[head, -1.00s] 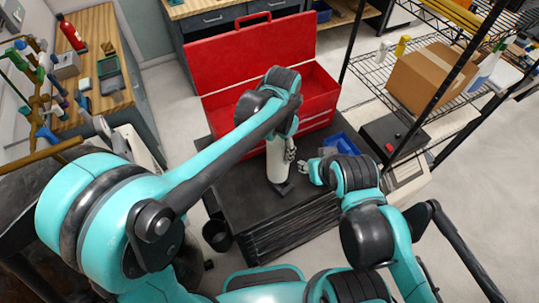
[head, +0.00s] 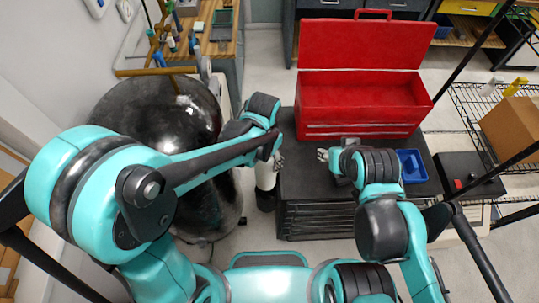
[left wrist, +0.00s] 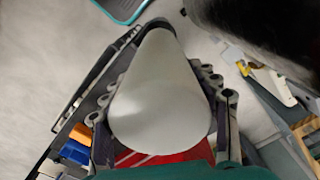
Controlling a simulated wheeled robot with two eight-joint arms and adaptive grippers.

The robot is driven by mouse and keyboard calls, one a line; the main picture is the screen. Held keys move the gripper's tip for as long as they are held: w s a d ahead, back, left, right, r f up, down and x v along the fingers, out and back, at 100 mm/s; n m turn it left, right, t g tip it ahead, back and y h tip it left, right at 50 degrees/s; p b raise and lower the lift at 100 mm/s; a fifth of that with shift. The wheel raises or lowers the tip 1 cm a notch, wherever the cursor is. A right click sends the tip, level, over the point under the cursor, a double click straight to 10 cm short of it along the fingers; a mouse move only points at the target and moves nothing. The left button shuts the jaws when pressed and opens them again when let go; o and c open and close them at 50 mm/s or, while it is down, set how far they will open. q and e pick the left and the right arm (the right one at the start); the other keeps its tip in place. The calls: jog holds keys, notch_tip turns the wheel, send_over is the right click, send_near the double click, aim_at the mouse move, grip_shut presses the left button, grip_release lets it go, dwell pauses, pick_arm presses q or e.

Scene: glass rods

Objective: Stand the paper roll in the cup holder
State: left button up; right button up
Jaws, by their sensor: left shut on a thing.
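The white paper roll (head: 265,177) is held upright in my left gripper (head: 273,160), beside the left edge of the black cart. In the left wrist view the roll (left wrist: 160,95) fills the space between the fingers, which press on both sides. The black cup holder (head: 266,201) is at the cart's left side. The roll's lower end overlaps its top in the head view; I cannot tell whether it is inside or above. My right gripper (head: 324,155) is over the cart top, apart from the roll; its opening is unclear.
A red toolbox (head: 360,105) stands open at the back of the black cart (head: 305,190). A blue tray (head: 411,166) lies on the cart's right part. A large dark shiny drum (head: 165,105) stands left of the roll. Wire shelving (head: 475,100) is at the right.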

pick_arm(q)
notch_tip(320, 180, down, 17)
jog(key=b, duration=1.4)
jog(key=shift+d+f, duration=0.1)
jog(key=o, duration=1.9)
notch_tip(320, 180, up, 12)
